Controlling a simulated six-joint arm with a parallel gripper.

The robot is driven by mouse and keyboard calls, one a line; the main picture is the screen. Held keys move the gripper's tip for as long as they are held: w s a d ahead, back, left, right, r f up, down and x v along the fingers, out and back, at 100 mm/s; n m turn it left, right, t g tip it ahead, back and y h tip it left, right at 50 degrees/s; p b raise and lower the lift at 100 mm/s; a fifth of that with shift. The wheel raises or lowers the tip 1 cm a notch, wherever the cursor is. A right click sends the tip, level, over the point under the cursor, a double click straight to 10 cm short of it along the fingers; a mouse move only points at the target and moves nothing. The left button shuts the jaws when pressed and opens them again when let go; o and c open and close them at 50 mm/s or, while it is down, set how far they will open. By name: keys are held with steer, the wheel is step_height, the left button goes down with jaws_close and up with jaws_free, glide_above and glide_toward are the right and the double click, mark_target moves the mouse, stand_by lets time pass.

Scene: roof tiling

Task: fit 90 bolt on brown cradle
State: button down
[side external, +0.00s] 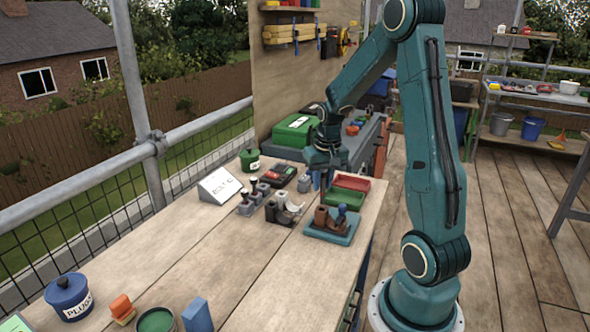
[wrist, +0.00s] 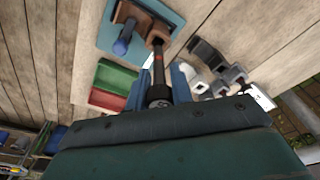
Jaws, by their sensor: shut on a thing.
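My gripper (side external: 325,160) is shut on a dark bolt (wrist: 159,72), which also shows in the side view (side external: 323,183) pointing down. The bolt has a small red mark near its far end. The brown cradle (side external: 321,216) stands on a teal plate (side external: 330,236), below my gripper. In the wrist view the bolt's far end lines up with the near socket of the brown cradle (wrist: 160,31). I cannot tell whether it touches or enters it. A blue knobbed piece (side external: 342,213) stands at the cradle's right; it also shows in the wrist view (wrist: 123,44).
Green (side external: 335,204) and red (side external: 351,182) trays lie behind the plate. Grey and dark holders (side external: 285,208) stand to its left, near a white sign (side external: 220,187). A green case (side external: 296,130) is at the back.

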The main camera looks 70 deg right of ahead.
mark_target(321, 202)
steer(key=shift+f, duration=1.55)
steer(key=shift+f, duration=0.6)
stand_by(1.1)
steer(key=c, duration=1.1)
jaws_free()
steer(key=shift+c, duration=0.2)
steer(key=shift+r, duration=0.1)
steer(key=shift+r, duration=3.4)
